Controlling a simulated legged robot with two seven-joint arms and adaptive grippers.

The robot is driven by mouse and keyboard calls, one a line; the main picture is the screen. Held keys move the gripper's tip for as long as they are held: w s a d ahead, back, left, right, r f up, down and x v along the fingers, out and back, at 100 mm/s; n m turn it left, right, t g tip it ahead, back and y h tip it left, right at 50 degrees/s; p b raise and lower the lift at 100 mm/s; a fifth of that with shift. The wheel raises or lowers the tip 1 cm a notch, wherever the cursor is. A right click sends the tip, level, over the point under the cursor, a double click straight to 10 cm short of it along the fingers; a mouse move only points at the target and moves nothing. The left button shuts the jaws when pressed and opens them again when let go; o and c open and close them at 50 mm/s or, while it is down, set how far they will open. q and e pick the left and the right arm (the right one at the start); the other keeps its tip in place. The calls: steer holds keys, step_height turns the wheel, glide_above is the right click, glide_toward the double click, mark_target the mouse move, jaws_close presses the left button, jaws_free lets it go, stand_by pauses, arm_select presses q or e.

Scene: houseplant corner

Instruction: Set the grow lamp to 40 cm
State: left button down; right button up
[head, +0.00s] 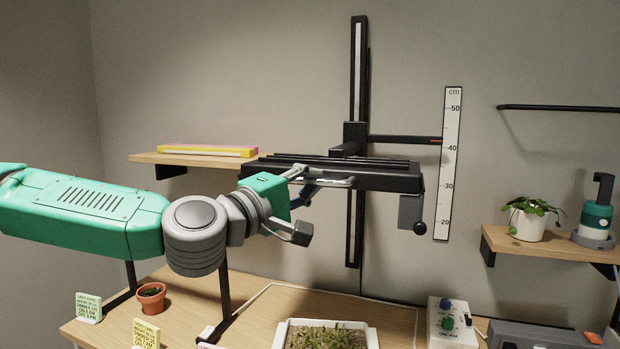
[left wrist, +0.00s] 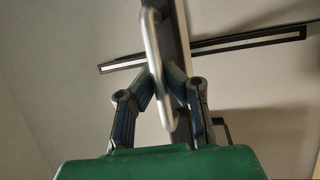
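The grow lamp (head: 390,178) is a wide black bar on a carriage (head: 355,136) on a vertical wall rail (head: 358,70). A black pointer arm (head: 400,139) with a red tip reaches the white cm scale (head: 448,165); the tip sits slightly above the 40 mark. A metal handle (head: 338,183) runs along the lamp's front; it also shows in the left wrist view (left wrist: 152,45). My left gripper (head: 308,188) is at the handle's left part. In the left wrist view its fingers (left wrist: 162,84) close in on the handle from both sides. My right gripper is out of view.
A black ball knob (head: 420,228) hangs at the lamp's right end. Below are a seedling tray (head: 327,323), a terracotta pot (head: 151,298) and a control box (head: 452,325). A right shelf (head: 530,245) holds a white potted plant (head: 530,222) and a green-grey bottle (head: 597,220).

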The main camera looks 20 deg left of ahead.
arm_select(q)
step_height(320, 180, down, 2)
steer(key=shift+d+f+b, duration=0.15)
steer(key=shift+f+b, duration=0.05)
steer(key=shift+b, duration=0.3)
steer(key=shift+r, duration=0.15)
steer(key=c, duration=1.6)
jaws_free()
steer(key=shift+d, duration=0.15)
steer(key=v, duration=0.7)
steer(key=shift+s, duration=0.2)
